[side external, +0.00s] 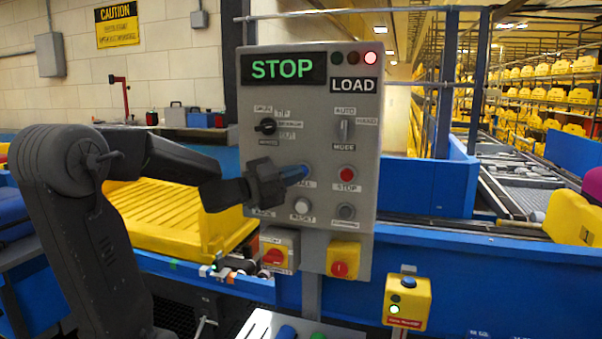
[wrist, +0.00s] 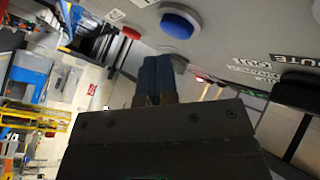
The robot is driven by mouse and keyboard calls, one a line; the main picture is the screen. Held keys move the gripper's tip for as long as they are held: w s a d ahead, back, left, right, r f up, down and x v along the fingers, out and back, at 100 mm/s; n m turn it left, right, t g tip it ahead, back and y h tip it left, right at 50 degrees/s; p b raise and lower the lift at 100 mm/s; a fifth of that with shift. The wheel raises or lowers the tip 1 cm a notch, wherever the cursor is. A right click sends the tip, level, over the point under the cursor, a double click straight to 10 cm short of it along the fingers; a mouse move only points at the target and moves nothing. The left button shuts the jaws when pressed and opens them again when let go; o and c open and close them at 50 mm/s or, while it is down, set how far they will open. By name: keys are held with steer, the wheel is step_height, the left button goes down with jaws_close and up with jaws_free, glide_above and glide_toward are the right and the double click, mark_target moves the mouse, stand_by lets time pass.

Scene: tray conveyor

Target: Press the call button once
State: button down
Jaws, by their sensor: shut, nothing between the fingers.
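The grey control panel (side external: 310,225) stands upright in the middle of the side view. A label ending in "ALL" shows just below my gripper's tips; the button above it is mostly hidden there. A round blue button (wrist: 180,22) shows on the panel in the wrist view. My gripper (side external: 300,173) points at the panel with its blue fingers closed together and empty. In the wrist view the fingertips (wrist: 159,58) lie just below the blue button, with a small gap in the picture. I cannot tell how far they are from the panel face.
A red stop button (side external: 346,174), a white reset button (side external: 302,205), a black selector (side external: 266,126) and a mode switch (side external: 345,129) surround the spot. A yellow tray (side external: 160,215) lies behind my arm.

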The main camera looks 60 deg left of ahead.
steer(key=s+d, duration=0.3)
steer(key=shift+s+d, duration=0.25)
stand_by(0.4)
stand_by(0.6)
steer(key=s+d+f+n+g, duration=0.3)
steer(key=s+d+f+g, duration=0.2)
steer(key=d, duration=0.4)
steer(key=s+d+f+n+g, duration=0.4)
steer(key=d+f+g, duration=0.3)
steer(key=d+g, duration=0.2)
steer(key=shift+s+f, duration=0.4)
steer(key=shift+s, duration=0.1)
